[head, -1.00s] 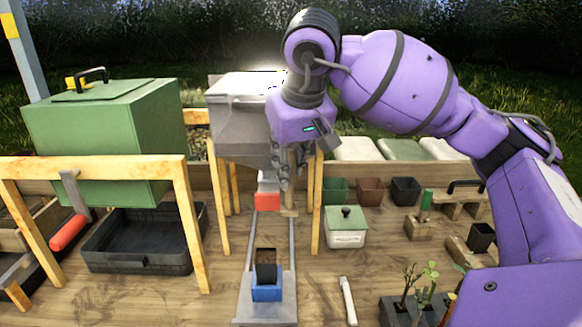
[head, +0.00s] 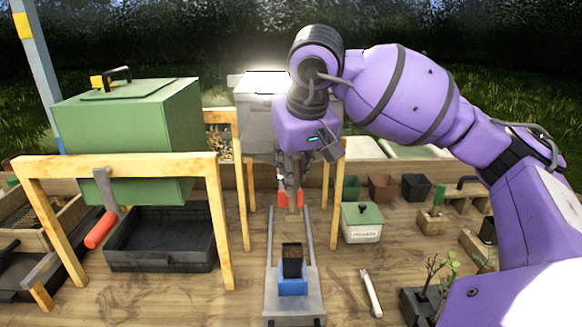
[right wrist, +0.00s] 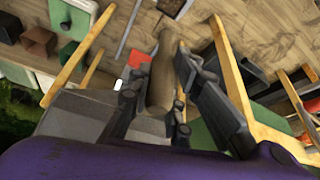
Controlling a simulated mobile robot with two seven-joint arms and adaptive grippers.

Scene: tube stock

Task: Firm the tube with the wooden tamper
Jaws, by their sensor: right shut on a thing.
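The tube (head: 292,268) is dark and square and stands upright in a blue holder (head: 293,286) on the grey sled between two rails. Its filling cannot be made out well. My right gripper (head: 291,183) points down in front of the grey hopper, above and behind the tube. It is shut on the wooden tamper (right wrist: 161,72), a tan rounded piece between the fingers in the right wrist view. In the head view the tamper (head: 293,201) hangs in front of a red part (head: 283,198), clear of the tube. My left gripper is not in view.
The grey hopper (head: 262,125) stands on wooden legs behind the rails. A green box (head: 130,140) on a wooden frame is at left, above a black tray (head: 160,262). A lidded pot (head: 361,224), a white stick (head: 370,292) and seedlings (head: 436,270) are at right.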

